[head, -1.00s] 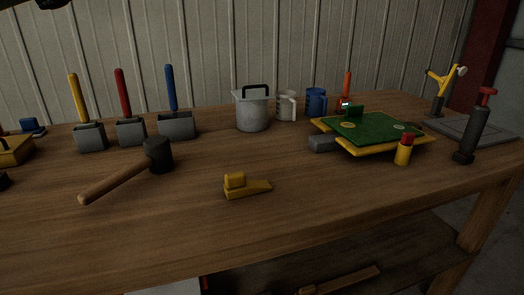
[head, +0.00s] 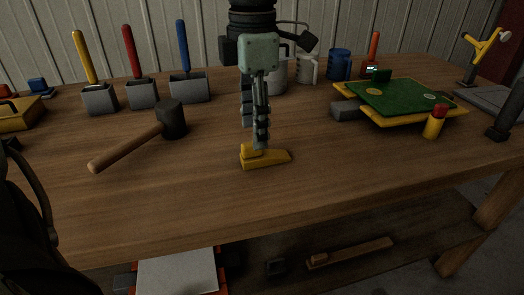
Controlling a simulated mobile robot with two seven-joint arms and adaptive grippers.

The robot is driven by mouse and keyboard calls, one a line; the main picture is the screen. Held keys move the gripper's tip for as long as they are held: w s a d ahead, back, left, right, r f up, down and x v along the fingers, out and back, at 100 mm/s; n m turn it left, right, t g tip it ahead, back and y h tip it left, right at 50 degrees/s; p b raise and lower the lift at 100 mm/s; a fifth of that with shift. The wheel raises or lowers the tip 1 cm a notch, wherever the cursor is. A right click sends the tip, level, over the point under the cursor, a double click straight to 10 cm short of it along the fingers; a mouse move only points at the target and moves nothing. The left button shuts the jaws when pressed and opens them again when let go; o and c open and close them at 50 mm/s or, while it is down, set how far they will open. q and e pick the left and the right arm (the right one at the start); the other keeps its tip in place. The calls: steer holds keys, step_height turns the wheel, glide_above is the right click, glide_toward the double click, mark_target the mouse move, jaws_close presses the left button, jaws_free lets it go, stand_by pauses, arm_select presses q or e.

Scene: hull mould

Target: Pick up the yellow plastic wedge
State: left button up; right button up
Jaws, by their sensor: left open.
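The yellow plastic wedge (head: 272,159) lies on the wooden workbench (head: 200,190) near its front middle, its thin end pointing right. My left gripper (head: 260,146) points straight down over the wedge. Its fingertips are at the wedge's thick left end and hide part of it. The gripper is open, seen edge-on, so I cannot tell whether the fingers touch the wedge. My right gripper is not in view.
A black-headed mallet (head: 172,120) lies left of the wedge. A green board with yellow edges (head: 395,97) and a yellow-red cylinder (head: 434,122) are at right. A pot (head: 277,75) stands partly hidden behind my gripper.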

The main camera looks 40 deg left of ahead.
mark_target(255, 155)
arm_select(q)
step_height(255, 155, down, 6)
steer(key=shift+w+a+r, duration=0.1)
steer(key=shift+w+r, duration=0.05)
steer(key=shift+r, duration=0.05)
jaws_close()
stand_by(0.4)
